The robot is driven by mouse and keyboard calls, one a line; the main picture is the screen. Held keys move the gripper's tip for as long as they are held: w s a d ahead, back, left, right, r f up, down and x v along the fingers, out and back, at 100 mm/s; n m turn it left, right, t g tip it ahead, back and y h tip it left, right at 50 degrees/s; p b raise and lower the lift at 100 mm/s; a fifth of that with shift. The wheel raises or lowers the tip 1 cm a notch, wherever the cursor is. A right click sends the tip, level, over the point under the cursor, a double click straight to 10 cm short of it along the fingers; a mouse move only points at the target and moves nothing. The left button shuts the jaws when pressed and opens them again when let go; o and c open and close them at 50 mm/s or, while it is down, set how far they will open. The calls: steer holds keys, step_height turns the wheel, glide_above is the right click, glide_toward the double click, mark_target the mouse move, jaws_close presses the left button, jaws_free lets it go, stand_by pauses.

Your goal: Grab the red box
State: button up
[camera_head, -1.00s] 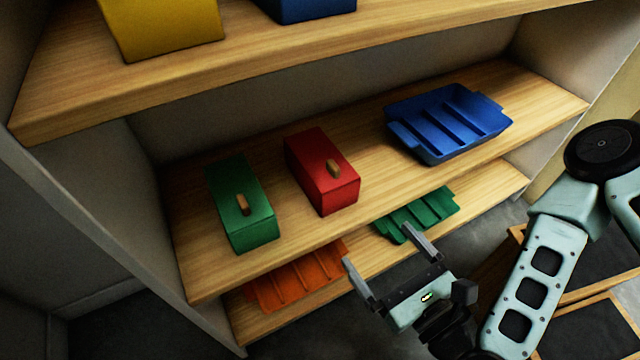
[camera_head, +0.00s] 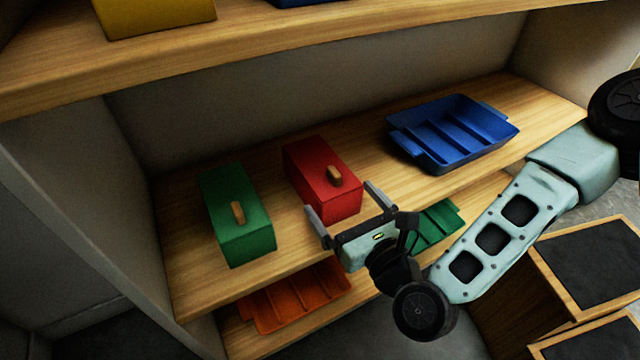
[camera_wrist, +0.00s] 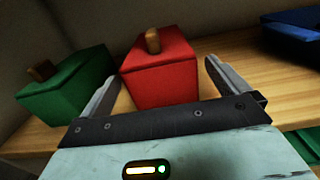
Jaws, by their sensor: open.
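The red box (camera_head: 318,175) stands on the middle shelf (camera_head: 290,252) with a small wooden knob on top. My gripper (camera_head: 340,200) is open at the box's near end, its fingers apart and empty. In the wrist view the red box (camera_wrist: 160,75) lies ahead between the two fingers of the gripper (camera_wrist: 160,80), with the left finger near its left side and the right finger to its right. I cannot tell whether the fingertips overlap the box's sides.
A green box (camera_head: 238,215) with a knob stands left of the red box. A blue tray (camera_head: 455,130) lies to the right on the same shelf. An orange tray (camera_head: 295,297) and a green tray (camera_head: 436,222) sit on the shelf below. A yellow box (camera_head: 155,18) stands above.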

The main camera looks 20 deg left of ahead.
mark_target(334, 190)
steer(key=b+x, duration=0.1)
steer(key=x, duration=0.3)
steer(key=shift+w, duration=0.1)
steer(key=c, duration=1)
steer(key=shift+c, duration=0.2)
